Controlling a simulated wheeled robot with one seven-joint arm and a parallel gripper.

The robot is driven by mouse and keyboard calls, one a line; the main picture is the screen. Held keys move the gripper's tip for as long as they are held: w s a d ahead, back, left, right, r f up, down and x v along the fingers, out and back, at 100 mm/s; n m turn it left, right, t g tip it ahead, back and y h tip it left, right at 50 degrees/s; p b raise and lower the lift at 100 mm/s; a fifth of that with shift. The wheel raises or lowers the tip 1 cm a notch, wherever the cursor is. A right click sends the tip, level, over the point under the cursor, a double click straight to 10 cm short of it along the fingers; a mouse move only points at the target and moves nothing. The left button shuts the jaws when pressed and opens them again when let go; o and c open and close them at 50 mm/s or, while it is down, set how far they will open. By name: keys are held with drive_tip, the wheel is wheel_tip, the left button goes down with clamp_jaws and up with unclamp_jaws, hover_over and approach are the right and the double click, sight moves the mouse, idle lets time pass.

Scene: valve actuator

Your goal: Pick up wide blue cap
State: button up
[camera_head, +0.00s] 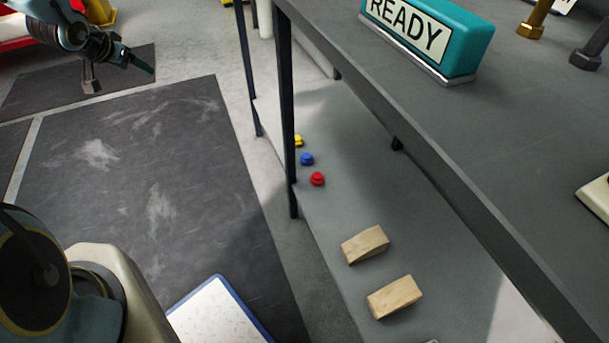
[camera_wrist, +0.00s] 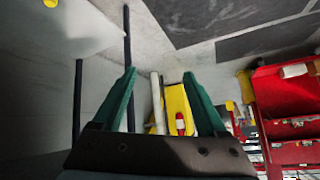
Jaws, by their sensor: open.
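The blue cap (camera_head: 306,159) sits on the lower shelf (camera_head: 365,190) of the table, near its left edge. It stands between a yellow cap (camera_head: 298,140) and a red cap (camera_head: 317,179). My gripper (camera_head: 143,66) is at the upper left in the head view, well apart from the shelf and caps. In the wrist view my gripper (camera_wrist: 158,73) has its two green fingers spread with nothing between them. A small yellow thing (camera_wrist: 50,3) shows on a pale surface at the top left there; the blue cap is not seen in that view.
Two wooden blocks (camera_head: 365,245) (camera_head: 395,297) lie on the shelf nearer to me. A dark table leg (camera_head: 288,120) stands just left of the caps. The tabletop (camera_head: 500,130) overhangs the shelf and holds a READY sign (camera_head: 430,38). The dark floor mat (camera_head: 150,190) is clear.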

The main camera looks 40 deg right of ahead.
drive_tip(key=s+d+f+m+g+h+b, duration=0.2)
drive_tip(key=d+f+m+h+b, duration=0.2)
drive_tip(key=d+f+b, duration=0.7)
drive_tip(key=m+g+h+b, duration=0.3)
drive_tip(key=m+g+b, duration=0.5)
drive_tip(key=b, duration=0.5)
approach(302, 158)
drive_tip(key=shift+g, duration=0.8)
drive_tip(key=x, duration=0.1)
drive_tip(key=b+x, duration=0.1)
drive_tip(key=x, duration=0.1)
drive_tip(key=b+x, duration=0.1)
drive_tip(key=shift+w+d+f, duration=0.1)
drive_tip(key=shift+w+f, duration=0.1)
drive_tip(key=shift+f, duration=0.3)
drive_tip(key=b+x, duration=0.3)
drive_tip(key=x, duration=0.2)
drive_tip(key=shift+d+r+b, duration=0.1)
drive_tip(key=shift+d+b, duration=0.05)
drive_tip(key=shift+b, duration=0.15)
drive_tip(key=shift+d+n, duration=0.3)
drive_tip(key=c, duration=1.1)
drive_tip(key=shift+r, duration=0.1)
